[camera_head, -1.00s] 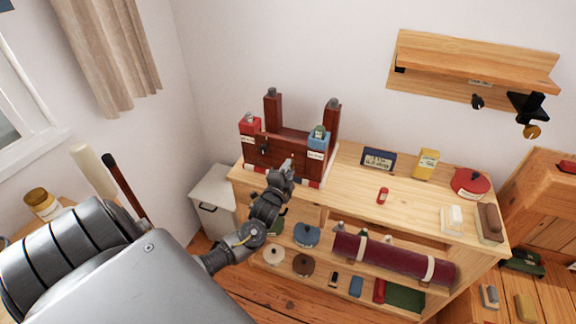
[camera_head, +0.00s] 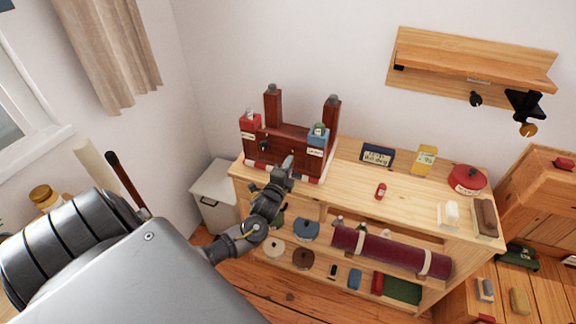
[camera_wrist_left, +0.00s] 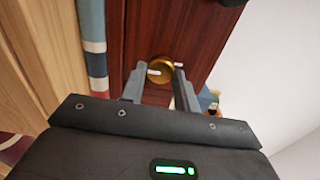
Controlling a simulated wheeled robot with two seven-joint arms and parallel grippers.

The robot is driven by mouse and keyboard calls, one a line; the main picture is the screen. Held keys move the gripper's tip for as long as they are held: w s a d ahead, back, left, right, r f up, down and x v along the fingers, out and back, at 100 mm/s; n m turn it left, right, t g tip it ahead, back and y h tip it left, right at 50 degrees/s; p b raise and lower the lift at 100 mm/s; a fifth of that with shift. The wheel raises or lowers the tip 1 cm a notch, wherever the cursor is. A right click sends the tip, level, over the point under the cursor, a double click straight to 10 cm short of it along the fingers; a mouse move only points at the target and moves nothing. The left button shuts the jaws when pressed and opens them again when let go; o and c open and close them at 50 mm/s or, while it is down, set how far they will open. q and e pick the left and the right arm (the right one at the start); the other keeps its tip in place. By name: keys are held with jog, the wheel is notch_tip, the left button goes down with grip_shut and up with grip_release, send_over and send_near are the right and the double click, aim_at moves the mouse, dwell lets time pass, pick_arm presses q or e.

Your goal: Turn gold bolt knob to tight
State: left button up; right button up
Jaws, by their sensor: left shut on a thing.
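The gold bolt knob (camera_wrist_left: 163,74) shows in the left wrist view, on the dark red-brown wooden face of the brace (camera_wrist_left: 125,40). A pale mark lies on the knob and another short pale mark lies on the wood just right of it. My left gripper (camera_wrist_left: 160,75) has its two fingers on either side of the knob, shut on it. In the head view, my left gripper (camera_head: 286,168) reaches the front of the red-brown timber brace (camera_head: 295,132) on the bench; the knob is hidden there behind the gripper. My right gripper is not in view.
The brace stands on a light wooden bench (camera_head: 345,180), with a red box (camera_head: 250,122) and a blue box (camera_head: 317,140) at its sides. A small red item (camera_head: 380,191), a blue sign (camera_head: 377,156) and a red pot (camera_head: 467,179) stand farther right.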

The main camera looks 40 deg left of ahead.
pick_arm(q)
jog(key=o, duration=1)
jog(key=shift+c, duration=0.2)
jog(key=b+v, duration=0.1)
jog(key=v, duration=0.9)
jog(key=shift+s+b, duration=0.3)
jog(key=shift+s, duration=0.05)
jog(key=shift+d, duration=0.1)
